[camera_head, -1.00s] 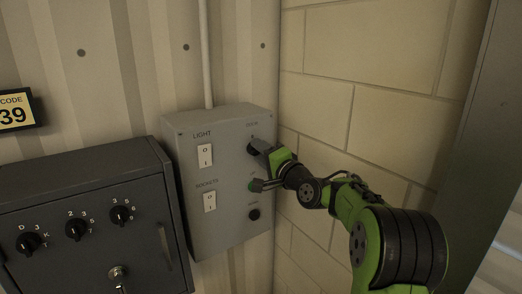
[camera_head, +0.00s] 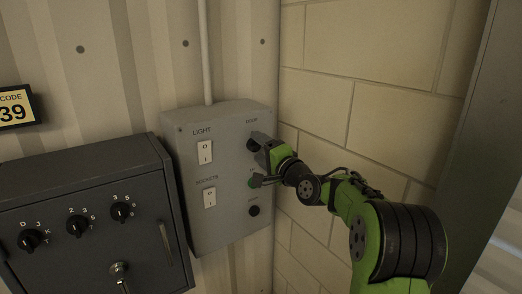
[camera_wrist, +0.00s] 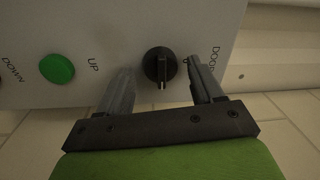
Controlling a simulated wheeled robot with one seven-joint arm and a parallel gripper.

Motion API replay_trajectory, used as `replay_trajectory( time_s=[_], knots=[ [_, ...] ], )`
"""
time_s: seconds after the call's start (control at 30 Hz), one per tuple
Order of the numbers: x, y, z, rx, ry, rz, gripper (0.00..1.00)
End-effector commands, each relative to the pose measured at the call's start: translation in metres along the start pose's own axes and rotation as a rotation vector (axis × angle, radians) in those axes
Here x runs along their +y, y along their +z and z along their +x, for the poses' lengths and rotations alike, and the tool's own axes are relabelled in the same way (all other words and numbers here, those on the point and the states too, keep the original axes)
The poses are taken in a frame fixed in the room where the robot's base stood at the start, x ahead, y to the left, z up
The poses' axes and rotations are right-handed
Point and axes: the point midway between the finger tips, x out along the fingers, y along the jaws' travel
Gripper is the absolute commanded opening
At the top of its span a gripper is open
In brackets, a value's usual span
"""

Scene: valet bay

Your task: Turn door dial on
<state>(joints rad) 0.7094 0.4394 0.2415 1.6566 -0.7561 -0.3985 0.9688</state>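The door dial is a round black knob (camera_wrist: 160,62) with a raised grip, beside the "DOOR" lettering on the grey control box (camera_head: 225,225). In the head view the dial (camera_head: 252,141) is at the box's upper right, partly covered by a finger. My gripper (camera_wrist: 161,75) is open, with one finger on each side of the dial. A gap shows between the dial and each finger in the wrist view, so it is not clamped. In the head view my gripper (camera_head: 262,165) reaches the box from the right.
A green button (camera_wrist: 57,69) marked "UP" sits beside the dial. A black button (camera_head: 254,211) is lower on the box. Two white rocker switches, light (camera_head: 205,152) and sockets (camera_head: 209,198), are at left. A brick wall (camera_head: 320,120) stands close on the right.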

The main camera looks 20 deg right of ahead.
Motion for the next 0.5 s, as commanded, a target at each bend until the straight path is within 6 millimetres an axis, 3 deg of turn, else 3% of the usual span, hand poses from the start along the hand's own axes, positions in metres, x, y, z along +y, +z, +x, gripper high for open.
replay_trajectory(
  time_s=[0.17,0.27,0.5],
  knots=[
    [0.0,0.0,-0.002,0.001,-0.001,-0.002,0.66],
    [0.001,-0.001,-0.015,0.004,0.0,-0.003,0.66],
    [0.003,-0.001,-0.081,0.008,0.0,-0.003,0.66]
  ],
)
